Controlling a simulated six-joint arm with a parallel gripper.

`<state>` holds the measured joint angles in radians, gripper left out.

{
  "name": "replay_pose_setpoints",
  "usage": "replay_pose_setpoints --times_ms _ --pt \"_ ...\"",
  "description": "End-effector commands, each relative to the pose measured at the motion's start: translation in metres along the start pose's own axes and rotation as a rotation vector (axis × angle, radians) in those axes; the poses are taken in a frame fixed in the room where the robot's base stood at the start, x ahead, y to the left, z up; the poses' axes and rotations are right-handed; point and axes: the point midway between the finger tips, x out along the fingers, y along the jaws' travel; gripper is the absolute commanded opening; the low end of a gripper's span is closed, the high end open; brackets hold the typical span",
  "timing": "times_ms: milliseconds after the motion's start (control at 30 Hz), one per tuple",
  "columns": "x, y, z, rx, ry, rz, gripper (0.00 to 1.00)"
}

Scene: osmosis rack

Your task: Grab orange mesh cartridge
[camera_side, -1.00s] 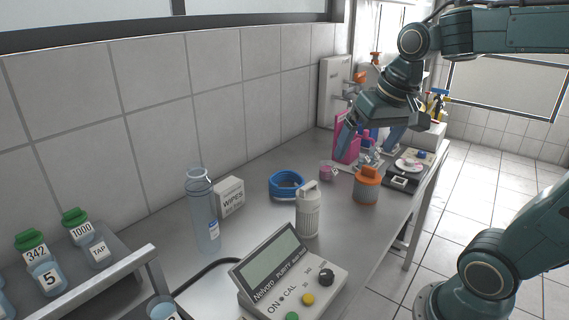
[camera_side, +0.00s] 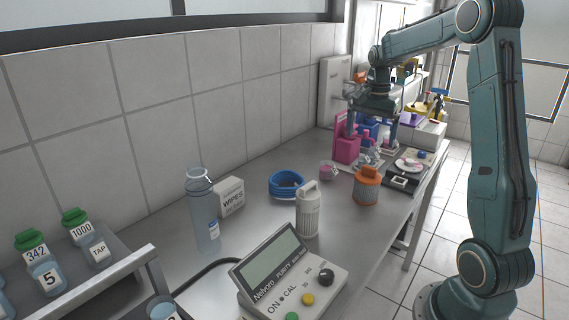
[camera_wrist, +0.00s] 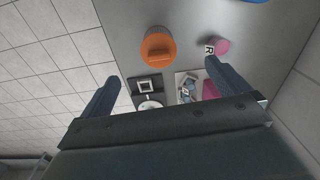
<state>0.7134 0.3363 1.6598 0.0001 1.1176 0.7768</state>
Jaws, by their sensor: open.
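The orange cartridge (camera_side: 366,188) stands upright on the grey bench, right of centre in the side view, with an orange handle on top. Its mesh is too small to make out. In the wrist view the orange cartridge (camera_wrist: 158,47) shows from above, beyond the fingertips and roughly between them. My gripper (camera_side: 374,138) hangs over the far part of the bench, above and behind the cartridge in the side view. In the wrist view my gripper (camera_wrist: 162,80) has its two fingers wide apart, with nothing held between them.
A white ribbed bottle-like cartridge (camera_side: 308,212), a blue coil (camera_side: 286,185) and a small pink item (camera_side: 328,171) stand near the orange one. A magenta container (camera_side: 347,148) and a scale (camera_side: 404,176) lie beyond. A meter (camera_side: 290,275) is in front.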

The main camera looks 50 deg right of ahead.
Motion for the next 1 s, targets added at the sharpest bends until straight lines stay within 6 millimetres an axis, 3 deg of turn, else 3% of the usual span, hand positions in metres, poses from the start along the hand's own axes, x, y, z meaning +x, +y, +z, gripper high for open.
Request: replay_pose_setpoints --times_ms 200,567,1000 --pt "0.015 0.004 -0.023 0.087 -0.018 0.019 1.0" --pt "0.024 0.005 -0.024 0.093 -0.021 0.023 1.0" --pt "0.083 0.006 -0.022 0.091 -0.022 0.024 1.0"
